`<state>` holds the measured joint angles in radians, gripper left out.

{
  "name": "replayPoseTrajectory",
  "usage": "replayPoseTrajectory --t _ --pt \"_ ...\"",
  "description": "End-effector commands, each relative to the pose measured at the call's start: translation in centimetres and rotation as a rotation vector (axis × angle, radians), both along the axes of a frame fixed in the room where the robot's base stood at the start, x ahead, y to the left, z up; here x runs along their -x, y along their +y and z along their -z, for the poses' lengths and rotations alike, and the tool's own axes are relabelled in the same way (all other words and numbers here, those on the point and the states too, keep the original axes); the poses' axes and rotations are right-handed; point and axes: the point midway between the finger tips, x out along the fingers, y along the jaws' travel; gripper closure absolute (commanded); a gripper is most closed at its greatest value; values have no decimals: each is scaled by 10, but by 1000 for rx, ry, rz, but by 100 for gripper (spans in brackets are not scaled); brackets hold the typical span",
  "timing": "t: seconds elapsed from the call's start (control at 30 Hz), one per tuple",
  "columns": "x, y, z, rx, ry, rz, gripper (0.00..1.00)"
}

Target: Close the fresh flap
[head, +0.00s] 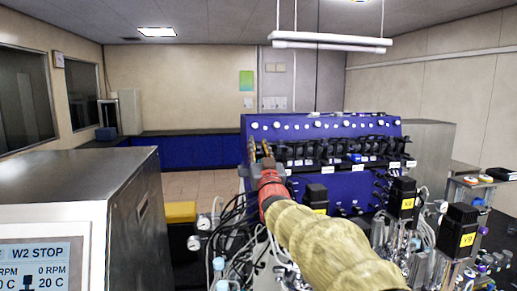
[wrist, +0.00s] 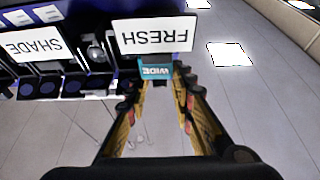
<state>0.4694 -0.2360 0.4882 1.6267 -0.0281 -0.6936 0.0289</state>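In the wrist view, which is upside down, a white label reading FRESH (wrist: 153,35) is on the blue panel straight ahead. A teal tag reading WIDE (wrist: 156,71) sits at its edge, between my fingertips in the picture. I cannot make out the fresh flap's own outline or how far it is open. My gripper (wrist: 164,82) is open, its two yellow fingers apart with nothing visibly held. Contact with the tag cannot be told. In the head view my gripper (head: 259,147) is at the left end of the blue panel (head: 335,185).
A SHADE label (wrist: 33,45) with dark fittings is beside FRESH. The head view shows a row of black fittings (head: 330,151) along the panel. Bioreactor tubing and black motor blocks (head: 402,196) crowd the right below my arm. A steel cabinet (head: 82,180) stands left.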

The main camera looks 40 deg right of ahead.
Motion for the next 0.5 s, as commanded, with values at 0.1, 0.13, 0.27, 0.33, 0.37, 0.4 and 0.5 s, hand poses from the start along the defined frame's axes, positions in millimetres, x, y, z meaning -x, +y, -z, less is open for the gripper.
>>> replayPoseTrajectory --t 0.1,0.13,0.27,0.33,0.37,0.4,0.5 --pt "0 0 0 0 -1 0 70" --pt "0 0 0 0 -1 0 70" --pt "0 0 0 0 0 0 70" --pt "0 0 0 0 0 0 70" --pt "0 0 0 0 0 0 70" --pt "1 0 0 0 0 0 70" --pt "5 2 2 0 0 0 70"
